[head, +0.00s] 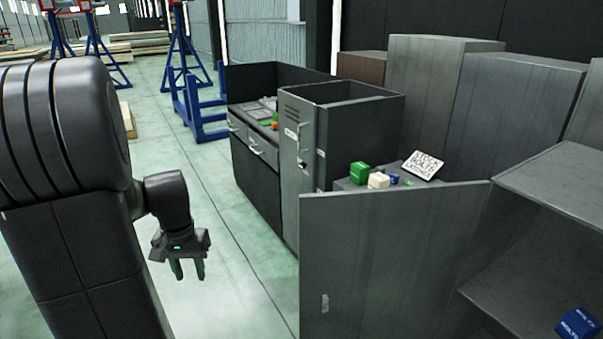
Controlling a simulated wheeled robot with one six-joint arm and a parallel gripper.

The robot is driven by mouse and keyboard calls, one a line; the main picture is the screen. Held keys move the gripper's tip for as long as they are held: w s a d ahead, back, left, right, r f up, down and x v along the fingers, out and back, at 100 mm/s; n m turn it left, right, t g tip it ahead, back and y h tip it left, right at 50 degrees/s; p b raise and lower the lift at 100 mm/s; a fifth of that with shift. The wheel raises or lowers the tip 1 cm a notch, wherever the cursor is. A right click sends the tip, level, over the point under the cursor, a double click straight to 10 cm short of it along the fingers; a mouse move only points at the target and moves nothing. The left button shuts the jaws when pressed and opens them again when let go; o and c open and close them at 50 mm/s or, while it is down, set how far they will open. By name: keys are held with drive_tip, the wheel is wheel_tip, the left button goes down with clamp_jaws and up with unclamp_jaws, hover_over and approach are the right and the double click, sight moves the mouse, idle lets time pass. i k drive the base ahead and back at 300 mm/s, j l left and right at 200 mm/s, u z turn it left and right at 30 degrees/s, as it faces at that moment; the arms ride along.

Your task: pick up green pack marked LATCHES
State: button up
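A green pack (360,172) sits on a grey surface behind a grey cabinet door, right of the tall open-topped cabinet. Its marking is too small to read, and its lower part is partly hidden. My gripper (188,269) hangs over the open floor at the left, fingers pointing down. The two fingers are apart with nothing between them. The gripper is well to the left of the green pack and touches nothing.
Beside the green pack are a cream pack (378,181), small blue items (394,179) and a white lettered sign (423,166). A grey door (385,265) stands in front. A blue pack (578,325) lies on the lower right shelf. Pale floor (235,290) is clear.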

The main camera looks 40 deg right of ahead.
sight(359, 173)
drive_tip(key=i+j+z, duration=0.15)
drive_tip(key=i, duration=0.4)
drive_tip(key=i+j+z, duration=0.2)
drive_tip(key=i+j, duration=0.25)
drive_tip(key=i+j+z, duration=0.15)
drive_tip(key=i+j, duration=0.25)
drive_tip(key=i, duration=0.2)
drive_tip(key=i+l+z, duration=0.25)
drive_tip(key=z, duration=0.15)
drive_tip(key=i+l+z, duration=0.15)
drive_tip(key=i+z, duration=0.7)
drive_tip(key=i+j+z, duration=0.1)
drive_tip(key=i+z, duration=0.3)
drive_tip(key=i+l, duration=0.15)
drive_tip(key=l, duration=0.25)
drive_tip(key=i+l, duration=0.15)
drive_tip(key=l, duration=0.25)
drive_tip(key=i+l+u, duration=0.1)
drive_tip(key=l, duration=0.3)
drive_tip(key=i+l, duration=0.2)
drive_tip(key=l, duration=0.2)
